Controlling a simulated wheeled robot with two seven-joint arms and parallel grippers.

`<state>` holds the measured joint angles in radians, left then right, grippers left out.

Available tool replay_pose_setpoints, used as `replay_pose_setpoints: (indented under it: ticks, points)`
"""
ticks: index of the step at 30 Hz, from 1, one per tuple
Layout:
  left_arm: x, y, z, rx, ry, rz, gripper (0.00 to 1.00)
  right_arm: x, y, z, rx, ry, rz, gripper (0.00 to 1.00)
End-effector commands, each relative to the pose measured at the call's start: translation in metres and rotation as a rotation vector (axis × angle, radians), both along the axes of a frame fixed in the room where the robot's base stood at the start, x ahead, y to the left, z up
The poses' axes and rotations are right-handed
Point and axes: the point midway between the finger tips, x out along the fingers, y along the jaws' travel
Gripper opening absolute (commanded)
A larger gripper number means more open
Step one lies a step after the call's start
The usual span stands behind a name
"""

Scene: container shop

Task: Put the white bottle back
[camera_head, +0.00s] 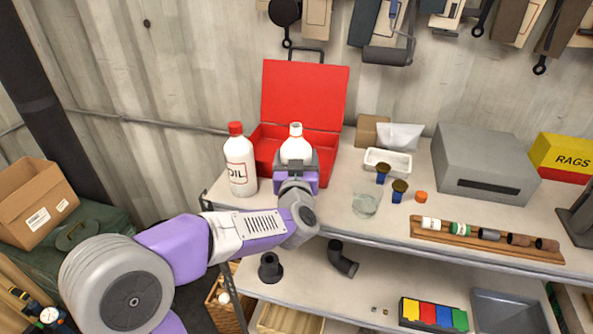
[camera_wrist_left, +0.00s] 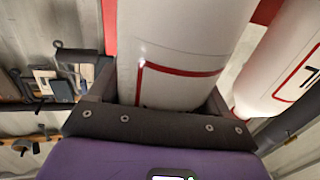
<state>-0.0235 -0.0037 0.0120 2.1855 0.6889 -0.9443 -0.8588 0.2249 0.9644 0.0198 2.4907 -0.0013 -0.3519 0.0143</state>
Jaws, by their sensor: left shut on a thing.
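In the left wrist view the bottle (camera_wrist_left: 180,45) fills the middle, with a red label line, between the fingers of my left gripper (camera_wrist_left: 155,105). Whether its base touches the bench or the box cannot be seen. A second white bottle (camera_head: 240,165), red-capped and marked OIL, stands just left of it. My right gripper is not in view.
On the bench (camera_head: 330,215) right of the box are a glass jar (camera_head: 366,202), a white tray (camera_head: 388,162), blue cups, a grey case (camera_head: 483,165) and a wooden rack (camera_head: 488,241) of small cylinders. Tools hang above. A lower shelf holds black pipe parts (camera_head: 342,258).

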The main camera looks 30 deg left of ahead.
Motion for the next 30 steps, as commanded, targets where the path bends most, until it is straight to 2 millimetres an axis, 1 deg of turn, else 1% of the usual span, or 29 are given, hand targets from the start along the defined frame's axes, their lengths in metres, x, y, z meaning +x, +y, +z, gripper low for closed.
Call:
replay_pose_setpoints:
  ticks: [1,4,13,17,18,22,30]
  points:
    - [0.0,0.0,-0.012,0.001,0.005,0.0,0.41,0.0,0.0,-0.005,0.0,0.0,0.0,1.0]
    - [0.0,0.0,-0.02,0.001,0.001,0.0,0.41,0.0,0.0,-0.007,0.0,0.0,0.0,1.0]
    - [0.0,0.0,-0.021,0.0,-0.001,0.0,0.41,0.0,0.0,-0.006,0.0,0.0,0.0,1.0]
    - [0.0,0.0,-0.025,0.0,-0.001,0.0,0.41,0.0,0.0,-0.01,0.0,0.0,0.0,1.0]
    - [0.0,0.0,-0.026,0.0,0.0,0.0,0.8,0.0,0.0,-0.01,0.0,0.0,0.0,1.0]
    - [0.0,0.0,-0.025,0.0,0.0,0.0,0.99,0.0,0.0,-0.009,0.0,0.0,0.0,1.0]
    - [0.0,0.0,-0.024,0.0,0.0,0.0,1.0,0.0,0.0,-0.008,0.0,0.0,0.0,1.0]
